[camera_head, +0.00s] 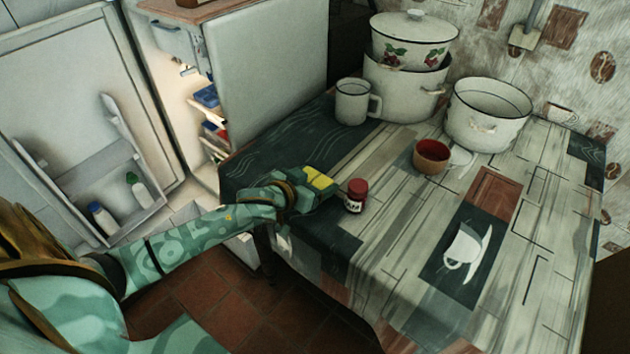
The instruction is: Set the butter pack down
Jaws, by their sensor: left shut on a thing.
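My left gripper (312,192) reaches in from the left, over the near left edge of the table (400,250). It is shut on the butter pack (319,179), a small yellow block that shows at the fingertips. The fingers hide part of the pack. I cannot tell whether the pack touches the tabletop. My right gripper is not in view.
A red-lidded jar (355,195) stands just right of the left gripper. A reddish cup (432,157), a white mug (352,101), stacked pots (405,90) and an open pot (487,115) stand farther back. The table's front right is clear. An open fridge (185,110) is at left.

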